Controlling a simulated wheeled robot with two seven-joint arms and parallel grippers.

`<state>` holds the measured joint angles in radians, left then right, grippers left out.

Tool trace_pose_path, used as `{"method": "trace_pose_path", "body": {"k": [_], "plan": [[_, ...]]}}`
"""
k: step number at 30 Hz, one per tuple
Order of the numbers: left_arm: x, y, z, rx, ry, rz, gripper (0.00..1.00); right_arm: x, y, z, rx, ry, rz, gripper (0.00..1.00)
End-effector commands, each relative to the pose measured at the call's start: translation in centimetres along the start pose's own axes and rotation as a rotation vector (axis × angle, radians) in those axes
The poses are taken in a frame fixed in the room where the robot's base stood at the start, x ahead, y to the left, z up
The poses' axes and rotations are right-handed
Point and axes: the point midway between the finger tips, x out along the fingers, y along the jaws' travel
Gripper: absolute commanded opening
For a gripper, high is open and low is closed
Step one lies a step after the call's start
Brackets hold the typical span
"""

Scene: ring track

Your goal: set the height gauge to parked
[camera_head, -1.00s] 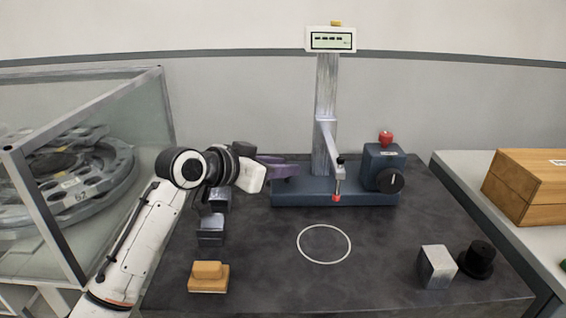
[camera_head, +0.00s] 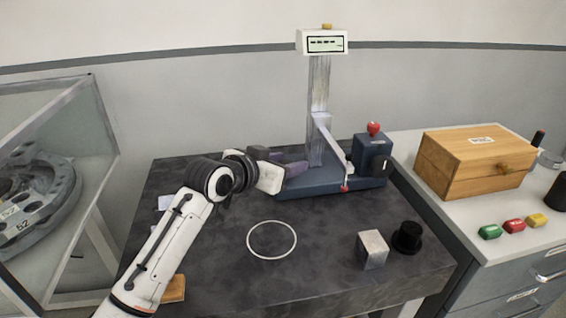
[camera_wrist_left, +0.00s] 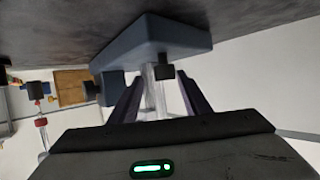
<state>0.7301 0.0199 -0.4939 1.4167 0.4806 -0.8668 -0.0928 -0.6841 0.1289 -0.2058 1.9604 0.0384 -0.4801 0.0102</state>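The height gauge stands at the back of the dark table, with a blue base (camera_head: 335,188), a grey upright column (camera_head: 318,95) and a display (camera_head: 322,43) on top. A blue block (camera_head: 371,154) with a red knob (camera_head: 374,128) and dark dial stands at the base's right end. My left gripper (camera_head: 292,162) is open, just left of the column. In the left wrist view its fingers (camera_wrist_left: 161,92) are apart, with the column (camera_wrist_left: 152,92) showing between them; contact cannot be told. My right gripper is out of view.
A white ring mark (camera_head: 271,239) lies on clear tabletop. A grey block (camera_head: 372,249) and black knob-like piece (camera_head: 407,237) stand front right. A wooden box (camera_head: 475,160) and coloured pieces (camera_head: 514,225) sit on the right cabinet. A glass case (camera_head: 60,180) stands left.

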Motion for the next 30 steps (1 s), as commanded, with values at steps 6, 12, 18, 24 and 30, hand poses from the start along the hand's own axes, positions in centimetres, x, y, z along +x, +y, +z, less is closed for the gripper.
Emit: {"method": "trace_pose_path", "body": {"k": [6,12,18,24,30], "plan": [[-0.1,-0.3,0.1,0.001,-0.004,-0.006,0.43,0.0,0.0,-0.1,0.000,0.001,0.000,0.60],[-1.0,-0.5,0.2,0.000,-0.005,-0.008,0.43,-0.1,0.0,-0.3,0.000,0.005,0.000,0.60],[-4.1,-0.5,0.1,0.001,-0.002,-0.007,0.43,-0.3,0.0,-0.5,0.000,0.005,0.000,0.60],[-7.7,-0.3,0.1,0.002,-0.003,-0.005,0.43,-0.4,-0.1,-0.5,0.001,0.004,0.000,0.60],[-9.9,-0.2,0.1,0.001,-0.003,-0.005,0.43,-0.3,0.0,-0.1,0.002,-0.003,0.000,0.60]]}}
